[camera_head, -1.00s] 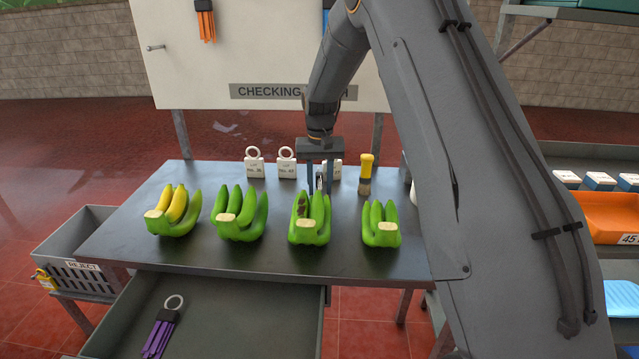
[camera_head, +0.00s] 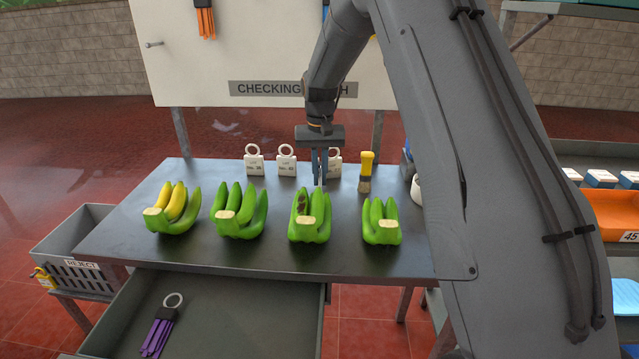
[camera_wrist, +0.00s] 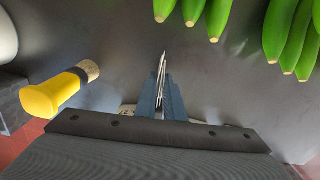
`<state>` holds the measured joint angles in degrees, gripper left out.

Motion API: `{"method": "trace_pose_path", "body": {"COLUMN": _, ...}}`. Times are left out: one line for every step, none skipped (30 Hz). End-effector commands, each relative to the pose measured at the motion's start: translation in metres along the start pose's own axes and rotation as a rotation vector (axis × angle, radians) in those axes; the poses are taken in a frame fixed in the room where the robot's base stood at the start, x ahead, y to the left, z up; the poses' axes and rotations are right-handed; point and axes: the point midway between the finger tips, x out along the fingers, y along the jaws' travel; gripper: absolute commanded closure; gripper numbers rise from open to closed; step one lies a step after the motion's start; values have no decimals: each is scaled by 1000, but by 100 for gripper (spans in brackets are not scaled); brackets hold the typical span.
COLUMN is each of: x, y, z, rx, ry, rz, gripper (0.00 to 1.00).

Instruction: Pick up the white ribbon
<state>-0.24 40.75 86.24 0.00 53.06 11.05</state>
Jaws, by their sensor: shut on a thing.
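My gripper (camera_head: 320,182) is above the back of the table, in front of the white tags and behind the third banana bunch. In the wrist view its fingers (camera_wrist: 163,88) are shut on the white ribbon (camera_wrist: 162,65), seen as thin pale strips between and beyond the fingertips. The rest of the ribbon is hidden by the fingers. In the head view the ribbon is too small to make out clearly.
The dark table (camera_head: 275,260) carries several banana bunches, white ring tags (camera_head: 254,163) and a yellow-handled brush (camera_head: 366,170). A purple ribbon (camera_head: 157,332) lies in the open drawer (camera_head: 235,330). An orange ribbon (camera_head: 206,22) hangs on the board. A reject crate (camera_head: 80,245) stands left.

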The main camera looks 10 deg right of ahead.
Motion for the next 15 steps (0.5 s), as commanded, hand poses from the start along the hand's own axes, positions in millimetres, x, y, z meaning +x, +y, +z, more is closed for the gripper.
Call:
{"method": "trace_pose_path", "body": {"x": -9, "y": 0, "z": -2, "rx": 0, "ry": 5, "rz": -1, "gripper": 100}}
{"method": "trace_pose_path", "body": {"x": -14, "y": 0, "z": -2, "rx": 0, "ry": 5, "rz": -1, "gripper": 100}}
{"method": "trace_pose_path", "body": {"x": -22, "y": 0, "z": -2, "rx": 0, "ry": 5, "rz": -1, "gripper": 100}}
{"method": "trace_pose_path", "body": {"x": -28, "y": 0, "z": -2, "rx": 0, "ry": 6, "rz": -1, "gripper": 100}}
{"method": "trace_pose_path", "body": {"x": -34, "y": 0, "z": -2, "rx": 0, "ry": 5, "rz": -1, "gripper": 100}}
{"method": "trace_pose_path", "body": {"x": -42, "y": 0, "z": -2, "rx": 0, "ry": 6, "rz": -1, "gripper": 100}}
{"method": "trace_pose_path", "body": {"x": -48, "y": 0, "z": -2, "rx": 0, "ry": 6, "rz": -1, "gripper": 100}}
{"method": "trace_pose_path", "body": {"x": -54, "y": 0, "z": -2, "rx": 0, "ry": 6, "rz": -1, "gripper": 100}}
{"method": "trace_pose_path", "body": {"x": -63, "y": 0, "z": -2, "rx": 0, "ry": 5, "rz": -1, "gripper": 100}}
{"method": "trace_pose_path", "body": {"x": -70, "y": 0, "z": -2, "rx": 0, "ry": 6, "rz": -1, "gripper": 100}}
{"method": "trace_pose_path", "body": {"x": -76, "y": 0, "z": -2, "rx": 0, "ry": 5, "rz": -1, "gripper": 100}}
{"method": "trace_pose_path", "body": {"x": -85, "y": 0, "z": -2, "rx": 0, "ry": 6, "rz": -1, "gripper": 100}}
{"method": "trace_pose_path", "body": {"x": -92, "y": 0, "z": -2, "rx": 0, "ry": 6, "rz": -1, "gripper": 100}}
{"method": "trace_pose_path", "body": {"x": -98, "y": 0, "z": -2, "rx": 0, "ry": 6, "rz": -1, "gripper": 100}}
{"method": "trace_pose_path", "body": {"x": -106, "y": 0, "z": -1, "rx": 0, "ry": 4, "rz": -1, "gripper": 100}}
